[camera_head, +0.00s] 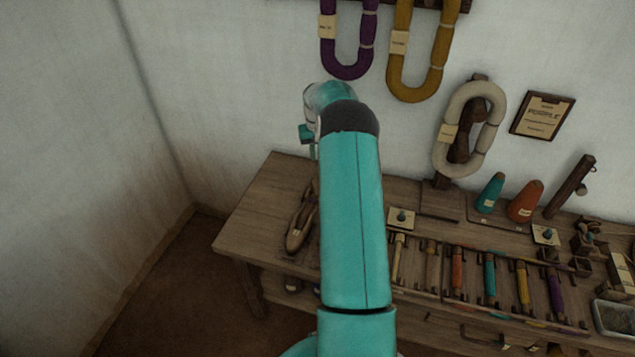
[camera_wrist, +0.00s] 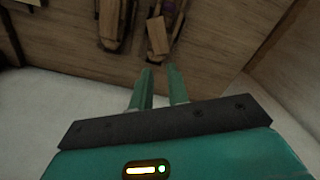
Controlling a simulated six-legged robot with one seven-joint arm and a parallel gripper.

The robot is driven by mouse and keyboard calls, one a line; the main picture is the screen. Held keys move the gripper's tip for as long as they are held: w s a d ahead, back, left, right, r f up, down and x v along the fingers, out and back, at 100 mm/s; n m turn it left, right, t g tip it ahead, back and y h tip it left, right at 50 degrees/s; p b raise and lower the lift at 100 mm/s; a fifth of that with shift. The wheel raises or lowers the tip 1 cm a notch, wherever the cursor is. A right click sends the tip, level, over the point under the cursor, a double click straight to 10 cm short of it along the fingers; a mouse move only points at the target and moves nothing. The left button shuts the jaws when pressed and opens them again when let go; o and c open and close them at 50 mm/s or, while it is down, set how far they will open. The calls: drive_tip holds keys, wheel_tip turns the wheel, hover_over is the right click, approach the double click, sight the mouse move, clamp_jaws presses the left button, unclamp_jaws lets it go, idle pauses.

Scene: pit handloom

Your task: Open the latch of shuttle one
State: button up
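Two wooden shuttles lie on the table in the wrist view, one on the left (camera_wrist: 109,28) and one on the right (camera_wrist: 158,36) with a purple patch at its upper end. I cannot tell which is shuttle one, and no latch can be made out. In the head view, one long brown shuttle (camera_head: 298,228) shows at the table's left end, partly hidden by my arm. My gripper (camera_wrist: 160,70) is empty, its two green fingers apart with a gap between them. Its fingertips point toward the shuttles and appear clear of them. In the head view the gripper is mostly hidden behind my arm.
The wooden table (camera_head: 252,218) stands by the wall. To the right are a row of coloured bobbins (camera_head: 489,278), a teal cone (camera_head: 489,193), an orange cone (camera_head: 525,202) and a metal tray (camera_head: 614,318). Yarn hanks (camera_head: 420,85) hang above. The table's left end is mostly clear.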

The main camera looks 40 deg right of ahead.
wheel_tip(320, 180, down, 14)
drive_tip(key=shift+d+f, duration=0.1)
drive_tip(key=shift+d, duration=0.05)
idle(0.4)
clamp_jaws()
